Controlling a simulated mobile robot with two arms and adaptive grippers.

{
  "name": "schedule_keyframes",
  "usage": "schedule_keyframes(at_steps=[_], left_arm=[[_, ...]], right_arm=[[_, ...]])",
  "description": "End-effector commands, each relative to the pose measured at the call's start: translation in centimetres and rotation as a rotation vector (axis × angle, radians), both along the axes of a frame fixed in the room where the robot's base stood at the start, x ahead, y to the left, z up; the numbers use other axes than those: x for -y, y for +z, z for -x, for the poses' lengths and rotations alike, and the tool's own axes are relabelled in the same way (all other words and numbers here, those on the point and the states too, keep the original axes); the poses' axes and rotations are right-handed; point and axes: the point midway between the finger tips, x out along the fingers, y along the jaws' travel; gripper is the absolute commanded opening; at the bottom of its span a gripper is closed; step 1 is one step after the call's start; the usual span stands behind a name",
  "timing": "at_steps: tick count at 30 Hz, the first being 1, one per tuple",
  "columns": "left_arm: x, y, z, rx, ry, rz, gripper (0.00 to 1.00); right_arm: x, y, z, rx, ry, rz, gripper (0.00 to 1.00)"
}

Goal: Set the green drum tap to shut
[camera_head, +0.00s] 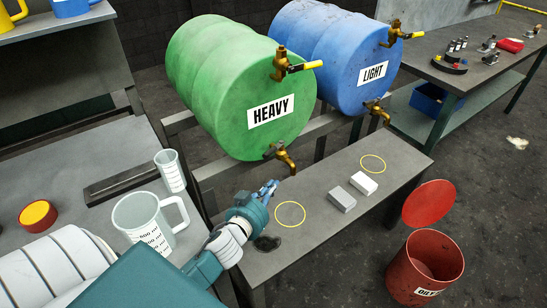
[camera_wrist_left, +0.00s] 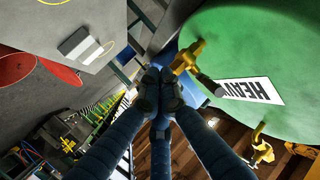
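The green drum (camera_head: 222,75), labelled HEAVY, lies on its side on a rack; it also fills the upper right of the left wrist view (camera_wrist_left: 265,35). Its upper brass tap (camera_head: 280,62) has a yellow lever (camera_head: 305,67) pointing right, roughly level. A lower brass tap (camera_head: 280,153) sits near the drum's bottom edge. My left gripper (camera_head: 269,187) is just below and left of that lower tap, apparently apart from it. In the wrist view its fingertips (camera_wrist_left: 160,88) meet with nothing visible between them, beside a brass tap (camera_wrist_left: 186,58). My right gripper is not in view.
The bench below has yellow rings (camera_head: 290,214) and two blocks (camera_head: 342,199). A measuring jug (camera_head: 143,218) and a smaller cup (camera_head: 170,172) stand left. A red bin (camera_head: 425,267) is right.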

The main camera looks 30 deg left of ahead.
Motion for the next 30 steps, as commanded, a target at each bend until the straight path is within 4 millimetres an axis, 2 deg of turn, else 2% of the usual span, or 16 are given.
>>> schedule_keyframes(at_steps=[1, 3, 5, 9, 12, 15, 18, 22, 30], left_arm=[[1.9, -0.4, -0.6, -0.058, 0.01, -0.108, 0.0], [3.8, -0.8, -0.9, -0.151, 0.035, -0.302, 0.0], [5.3, -0.2, -1.0, -0.223, 0.065, -0.479, 0.0], [8.0, 4.0, -0.3, -0.345, 0.161, -0.827, 0.0], [9.2, 7.2, 0.7, -0.399, 0.235, -0.983, 0.0], [9.9, 9.4, 1.6, -0.431, 0.289, -1.071, 0.0], [10.0, 10.4, 1.9, -0.446, 0.316, -1.106, 0.0], [9.2, 10.5, 1.2, -0.449, 0.322, -1.115, 0.0], [5.4, 10.0, -2.7, -0.448, 0.322, -1.114, 0.0]], right_arm=[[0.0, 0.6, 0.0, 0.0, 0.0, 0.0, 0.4], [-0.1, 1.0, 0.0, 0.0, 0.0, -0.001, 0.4], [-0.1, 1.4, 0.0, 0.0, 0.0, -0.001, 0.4], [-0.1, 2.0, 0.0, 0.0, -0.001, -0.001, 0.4], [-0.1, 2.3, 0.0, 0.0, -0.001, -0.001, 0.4], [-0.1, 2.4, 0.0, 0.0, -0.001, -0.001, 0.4], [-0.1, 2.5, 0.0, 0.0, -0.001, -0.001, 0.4], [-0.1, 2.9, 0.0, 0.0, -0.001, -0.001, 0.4], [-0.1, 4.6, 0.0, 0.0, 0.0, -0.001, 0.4]])
